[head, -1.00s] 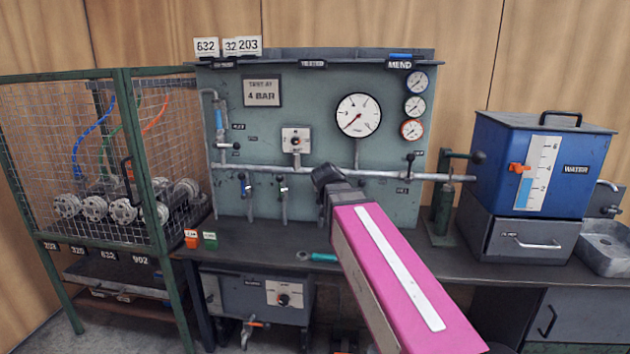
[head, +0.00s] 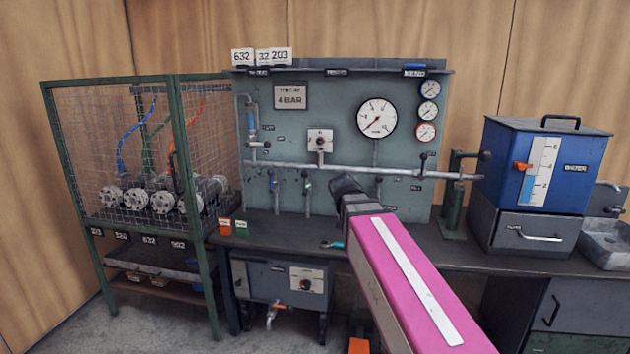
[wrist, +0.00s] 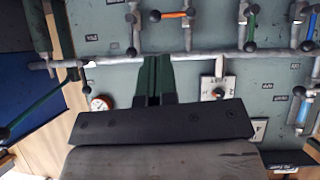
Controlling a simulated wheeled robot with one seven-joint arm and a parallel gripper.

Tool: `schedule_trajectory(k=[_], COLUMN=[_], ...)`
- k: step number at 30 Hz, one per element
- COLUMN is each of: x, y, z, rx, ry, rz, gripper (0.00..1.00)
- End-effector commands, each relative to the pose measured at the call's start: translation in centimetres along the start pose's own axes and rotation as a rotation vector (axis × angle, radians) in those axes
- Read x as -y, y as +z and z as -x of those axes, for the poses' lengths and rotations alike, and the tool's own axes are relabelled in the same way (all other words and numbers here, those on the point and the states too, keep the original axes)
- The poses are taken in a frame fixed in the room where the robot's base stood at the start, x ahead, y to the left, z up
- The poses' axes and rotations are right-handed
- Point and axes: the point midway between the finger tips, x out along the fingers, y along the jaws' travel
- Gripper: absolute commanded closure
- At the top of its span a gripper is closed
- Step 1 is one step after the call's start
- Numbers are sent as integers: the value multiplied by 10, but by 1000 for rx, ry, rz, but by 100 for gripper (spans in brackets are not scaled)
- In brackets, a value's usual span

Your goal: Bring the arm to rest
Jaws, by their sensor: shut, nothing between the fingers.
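My arm reaches from the lower right of the head view towards the panel, with a pink link and a dark end section. My gripper's fingers cannot be made out in the head view. In the wrist view, my gripper (wrist: 152,62) shows as two green fingers side by side, shut and empty. Behind them are the panel's grey pipe (wrist: 210,55) and valves. The panel (head: 300,150) looks rolled over in the wrist view. I cannot tell how far the fingers are from the pipe.
A mesh cage (head: 180,120) with several flanged parts stands at the left. A blue water tank (head: 510,170) and a green stand (head: 454,205) are on the right of the bench (head: 290,246). A large gauge (head: 377,118) is on the panel. Open floor lies at the lower left.

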Motion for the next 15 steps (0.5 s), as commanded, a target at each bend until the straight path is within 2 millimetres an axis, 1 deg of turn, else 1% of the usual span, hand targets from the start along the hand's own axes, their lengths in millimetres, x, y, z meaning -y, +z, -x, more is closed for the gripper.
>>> schedule_trajectory(k=[8,14,15], x=[-10,-21,-23], y=[34,73,84], z=[-14,-27,-30], rx=[87,185,211], ry=[7,11,10], rz=[19,38,43], gripper=[100,100,100])
